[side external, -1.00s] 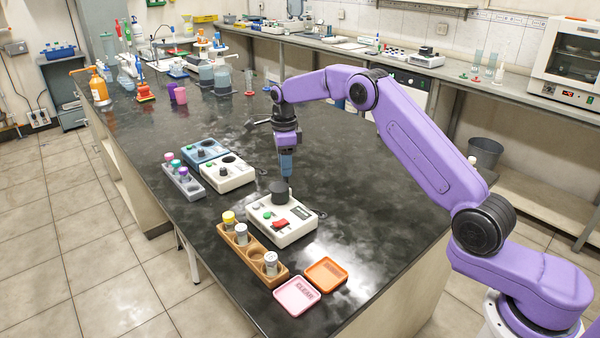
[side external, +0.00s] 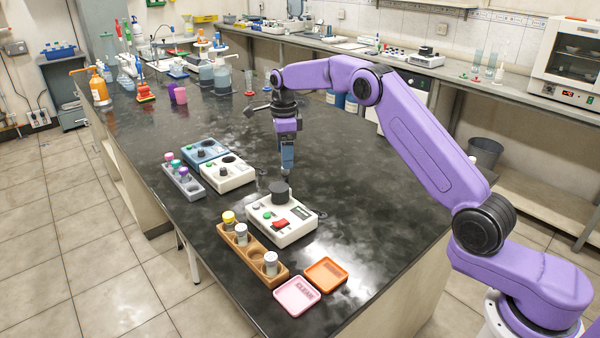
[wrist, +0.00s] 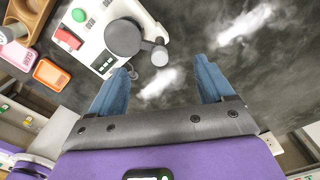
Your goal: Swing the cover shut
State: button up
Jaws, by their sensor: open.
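The white instrument (side external: 292,229) sits on the dark bench, with a red switch, a green button and a small display on top. Its dark round cover (side external: 279,192) rises at the instrument's back edge. In the wrist view the cover (wrist: 122,38) is a dark grey disc, with a smaller grey knob-like part (wrist: 160,56) beside it. I cannot tell the cover's exact angle. My gripper (side external: 288,174) points down just behind and above the cover, apart from it. In the wrist view my gripper's blue fingers (wrist: 162,68) are spread and empty.
A wooden rack (side external: 249,252) with vials stands in front of the instrument. Another white instrument (side external: 229,176) is at the left back. The bench right of my gripper is clear.

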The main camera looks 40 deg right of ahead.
jog(key=shift+r, duration=1.65)
